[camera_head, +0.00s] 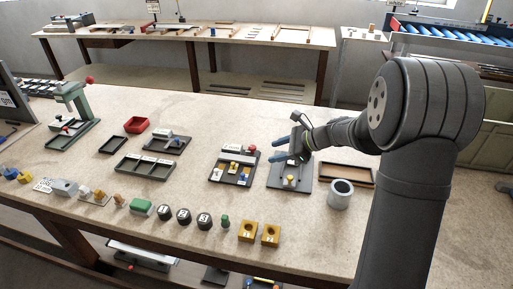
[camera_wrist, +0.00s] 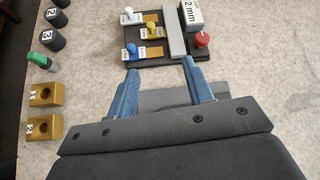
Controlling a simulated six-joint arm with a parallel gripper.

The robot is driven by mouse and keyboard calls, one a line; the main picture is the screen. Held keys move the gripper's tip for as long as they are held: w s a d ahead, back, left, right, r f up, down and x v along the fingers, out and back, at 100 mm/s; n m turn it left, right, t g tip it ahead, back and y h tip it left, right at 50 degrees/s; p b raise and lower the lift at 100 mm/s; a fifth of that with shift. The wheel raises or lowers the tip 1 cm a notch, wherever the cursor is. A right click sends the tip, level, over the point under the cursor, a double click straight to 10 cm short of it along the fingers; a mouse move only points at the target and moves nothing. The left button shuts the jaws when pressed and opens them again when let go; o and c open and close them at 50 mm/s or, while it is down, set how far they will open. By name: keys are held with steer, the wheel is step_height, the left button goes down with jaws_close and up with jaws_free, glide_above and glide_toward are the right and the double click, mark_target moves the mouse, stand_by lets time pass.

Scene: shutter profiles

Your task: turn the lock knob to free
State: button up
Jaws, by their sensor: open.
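My gripper (camera_head: 273,150) has two blue fingers, spread apart with nothing between them. In the wrist view the open fingertips (camera_wrist: 160,66) point at the near edge of a dark fixture (camera_wrist: 158,60). The fixture carries a red knob (camera_wrist: 202,40), a block marked "2 mm" (camera_wrist: 192,14), and white (camera_wrist: 127,14), yellow (camera_wrist: 152,29) and blue (camera_wrist: 132,49) knobs. In the head view the fixture (camera_head: 216,179) is left of my gripper, its red knob (camera_head: 252,147) close to the fingers. No knob is labelled as the lock, so I cannot tell which it is.
A grey cup (camera_head: 341,195) and a brown tray (camera_head: 348,182) are to the right. Yellow blocks (camera_head: 248,231), dark numbered knobs (camera_head: 184,215) and a green piece stand along the front. Bare tabletop lies between.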

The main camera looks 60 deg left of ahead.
steer(key=w+d+f+m+t+y, duration=0.1)
steer(key=w+d+m+t+y, duration=0.15)
steer(key=w+m, duration=0.35)
glide_toward(254, 147)
steer(key=shift+g+y, duration=0.35)
steer(key=shift+y, duration=0.1)
steer(key=x, duration=0.8)
steer(key=shift+a+f, duration=0.2)
steer(key=shift+f, duration=0.35)
steer(key=shift+c, duration=0.5)
steer(key=c, duration=0.9)
steer(key=shift+o, duration=0.2)
